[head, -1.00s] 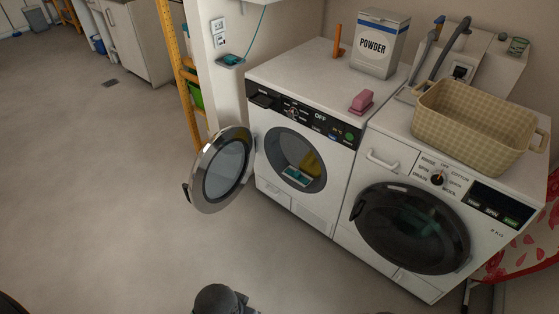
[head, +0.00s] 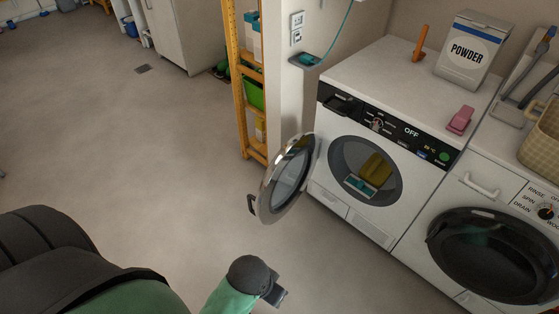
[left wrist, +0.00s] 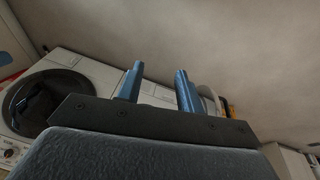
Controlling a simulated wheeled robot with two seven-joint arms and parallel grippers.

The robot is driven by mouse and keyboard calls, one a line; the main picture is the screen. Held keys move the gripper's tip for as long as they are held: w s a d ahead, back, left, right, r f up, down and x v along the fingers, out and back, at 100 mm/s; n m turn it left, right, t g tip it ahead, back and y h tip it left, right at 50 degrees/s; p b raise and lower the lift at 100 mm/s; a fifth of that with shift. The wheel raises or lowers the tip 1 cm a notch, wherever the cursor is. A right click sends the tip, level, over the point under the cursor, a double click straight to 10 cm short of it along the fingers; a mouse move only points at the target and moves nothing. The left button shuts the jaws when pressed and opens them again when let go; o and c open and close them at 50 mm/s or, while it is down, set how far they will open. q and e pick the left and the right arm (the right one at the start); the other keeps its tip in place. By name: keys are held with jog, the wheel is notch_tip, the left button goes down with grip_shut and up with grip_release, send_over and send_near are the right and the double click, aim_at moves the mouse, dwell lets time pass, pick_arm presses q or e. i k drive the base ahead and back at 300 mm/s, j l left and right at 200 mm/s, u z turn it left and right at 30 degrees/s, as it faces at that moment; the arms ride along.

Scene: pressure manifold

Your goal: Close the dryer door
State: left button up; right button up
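The dryer (head: 345,205) is the white left machine, its panel reading OFF. Its round, chrome-rimmed door (head: 287,178) stands open, swung out to the left of the drum opening. A yellow item (head: 376,169) and a teal-and-white item (head: 360,187) show in the opening. My left arm reaches in at the bottom of the head view, below the door and apart from it; its fingers cannot be made out there. In the left wrist view my left gripper (left wrist: 158,88) has its two blue fingers apart with nothing between them. My right gripper is not in view.
A washer (head: 485,250) with a dark, shut door stands right of the dryer. A powder box (head: 468,50), a pink object (head: 460,120) and an orange object (head: 420,44) sit on the dryer. A yellow shelf (head: 240,80) stands behind the door. The floor at left is clear.

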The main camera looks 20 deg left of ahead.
aim_at(289, 172)
jog(key=j+z, duration=0.2)
jog(key=j, duration=0.7)
jog(key=j+z, duration=0.2)
jog(key=j, duration=0.7)
jog(key=j+z, duration=0.2)
jog(key=j, duration=0.7)
jog(key=k+j, duration=0.15)
jog(key=k, duration=0.25)
jog(key=k+j, duration=0.15)
jog(key=k, duration=0.2)
jog(key=z, duration=0.05)
